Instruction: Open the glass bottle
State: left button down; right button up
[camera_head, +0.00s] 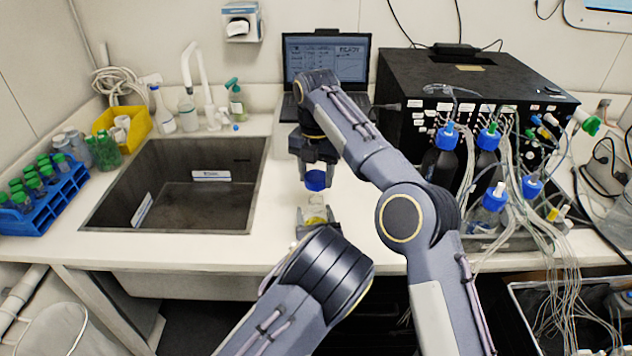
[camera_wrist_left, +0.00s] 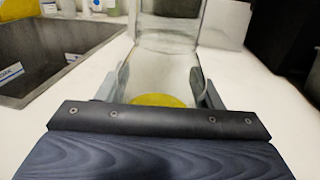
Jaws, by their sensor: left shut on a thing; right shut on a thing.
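A clear glass bottle (camera_wrist_left: 160,70) with some yellow at its bottom stands upright between the fingers of my left gripper (camera_wrist_left: 158,92). In the head view, the bottle (camera_head: 316,203) shows small above the left gripper (camera_head: 315,219), which is shut on it. My right gripper (camera_head: 317,163) points down from above and is shut on a blue cap (camera_head: 316,181). The cap is directly over the bottle. I cannot tell whether cap and bottle touch. The bottle's top is cut off in the left wrist view.
A sink (camera_head: 190,190) lies left of the bottle, with a blue rack (camera_head: 45,205) of green-capped tubes beyond it. A laptop (camera_head: 330,60) stands behind. A black box (camera_head: 470,85) with tubing and blue-capped bottles stands at the right. The counter around the grippers is clear.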

pick_arm(q)
jog(key=shift+c, duration=1.5)
grip_release()
